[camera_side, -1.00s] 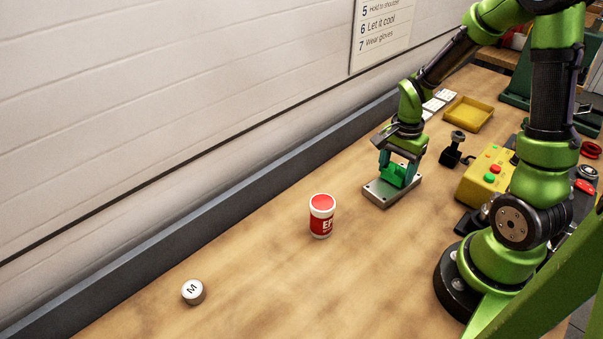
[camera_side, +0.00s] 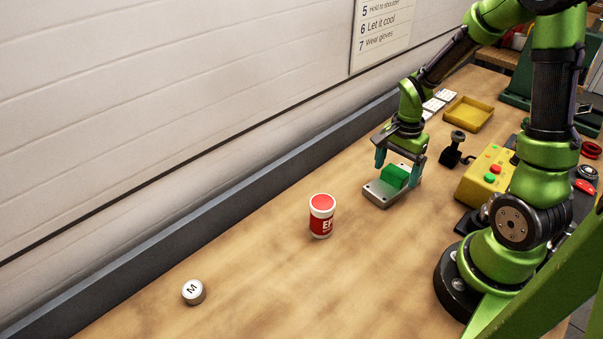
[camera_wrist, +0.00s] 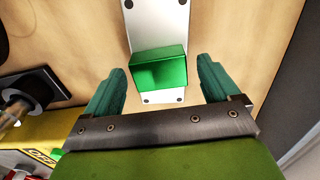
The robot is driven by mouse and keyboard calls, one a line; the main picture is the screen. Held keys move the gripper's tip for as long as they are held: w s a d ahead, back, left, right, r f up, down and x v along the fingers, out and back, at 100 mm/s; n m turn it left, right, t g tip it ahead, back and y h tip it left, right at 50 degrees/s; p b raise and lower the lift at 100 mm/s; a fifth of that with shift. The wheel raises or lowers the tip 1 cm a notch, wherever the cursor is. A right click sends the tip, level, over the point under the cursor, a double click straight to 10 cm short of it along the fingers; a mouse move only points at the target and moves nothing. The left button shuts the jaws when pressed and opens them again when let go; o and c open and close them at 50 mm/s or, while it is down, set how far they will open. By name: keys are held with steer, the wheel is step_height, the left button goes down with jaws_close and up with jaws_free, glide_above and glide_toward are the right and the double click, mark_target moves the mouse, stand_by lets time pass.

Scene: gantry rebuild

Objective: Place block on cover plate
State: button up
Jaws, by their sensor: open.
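The green block (camera_side: 395,176) rests on the grey metal cover plate (camera_side: 380,194), toward the plate's far end. In the wrist view the block (camera_wrist: 160,68) lies across the plate (camera_wrist: 158,25), with bare plate showing on both sides of it along its length. My gripper (camera_side: 398,166) is open, its two teal fingers spread on either side of the block. In the wrist view the fingers (camera_wrist: 160,88) stand apart from the block with a gap on each side.
A red and white canister (camera_side: 321,217) and a round cap marked M (camera_side: 193,292) stand nearer on the bench. A dark knobbed fixture (camera_side: 455,149) and a yellow control box (camera_side: 487,175) are to the right. A yellow tray (camera_side: 468,114) is behind. The bench's front left is largely clear.

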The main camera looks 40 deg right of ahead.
mark_target(395, 172)
step_height(395, 172, up, 11)
steer(key=s+a+r+n+t+y, duration=0.1)
steer(key=s+a+r+n+t, duration=0.1)
steer(key=a+r+n, duration=0.3)
steer(key=s+a+r+n+t+y, duration=0.1)
steer(key=a+r+n+t, duration=0.3)
steer(key=a+n, duration=0.5)
steer(key=shift+s+a+r+t, duration=0.35)
steer(key=shift+s+a+t, duration=0.1)
steer(key=shift+a+t, duration=0.2)
